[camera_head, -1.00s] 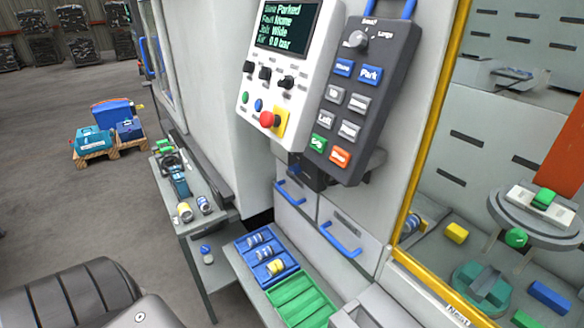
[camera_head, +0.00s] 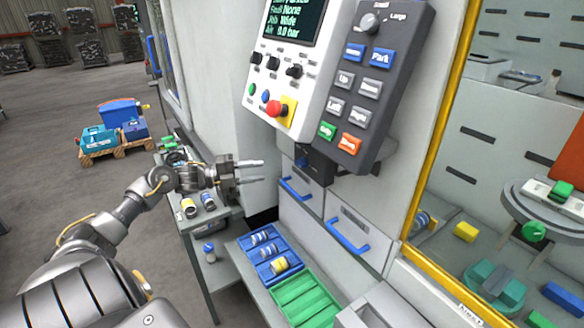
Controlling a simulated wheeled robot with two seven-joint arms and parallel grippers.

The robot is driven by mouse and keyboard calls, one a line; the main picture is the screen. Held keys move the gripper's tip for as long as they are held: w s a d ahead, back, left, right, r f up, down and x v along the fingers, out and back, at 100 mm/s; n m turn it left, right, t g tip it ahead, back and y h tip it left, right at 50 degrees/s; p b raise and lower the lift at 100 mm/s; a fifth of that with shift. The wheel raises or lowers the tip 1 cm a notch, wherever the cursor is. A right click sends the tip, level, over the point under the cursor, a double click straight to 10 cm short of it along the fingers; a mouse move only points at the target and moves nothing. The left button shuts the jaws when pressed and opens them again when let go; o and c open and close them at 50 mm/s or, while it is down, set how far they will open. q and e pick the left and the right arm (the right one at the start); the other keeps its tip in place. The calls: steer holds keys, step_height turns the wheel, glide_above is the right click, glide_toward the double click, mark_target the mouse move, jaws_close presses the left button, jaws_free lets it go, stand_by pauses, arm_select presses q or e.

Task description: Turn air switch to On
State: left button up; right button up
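The white control panel (camera_head: 312,75) is at the top centre, with a row of three black switches: a left one (camera_head: 256,58), a middle one (camera_head: 273,63) and a right one (camera_head: 293,71). Their labels are too small to read, so I cannot tell which is the air switch. The screen (camera_head: 295,18) above them reads air 0.0 bar. My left gripper (camera_head: 256,172) is below and left of the panel, apart from it. Its two fingers are spread, point right and hold nothing. My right gripper is not in view.
A red emergency button (camera_head: 274,108) sits below the switches. A dark keypad pendant (camera_head: 378,85) adjoins the panel on the right. Below are blue drawer handles (camera_head: 347,238), a blue tray (camera_head: 256,262) and a green tray (camera_head: 300,300). A side table (camera_head: 205,222) stands behind my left arm.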

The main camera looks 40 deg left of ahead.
mark_target(297, 165)
arm_select(q)
steer(key=shift+m+h, duration=0.3)
steer(key=shift+m, duration=0.2)
steer(key=p+x, duration=0.1)
steer(key=x, duration=0.2)
steer(key=r+p+x, duration=0.1)
steer(key=x, duration=0.2)
steer(key=p+x, duration=0.1)
steer(key=x, duration=0.3)
steer(key=shift+s+d+r+p, duration=0.25)
steer(key=shift+d+r+p, duration=0.05)
steer(key=shift+d+p, duration=0.1)
steer(key=shift+w+d+f, duration=0.1)
steer(key=shift+w+d, duration=0.2)
jaws_close()
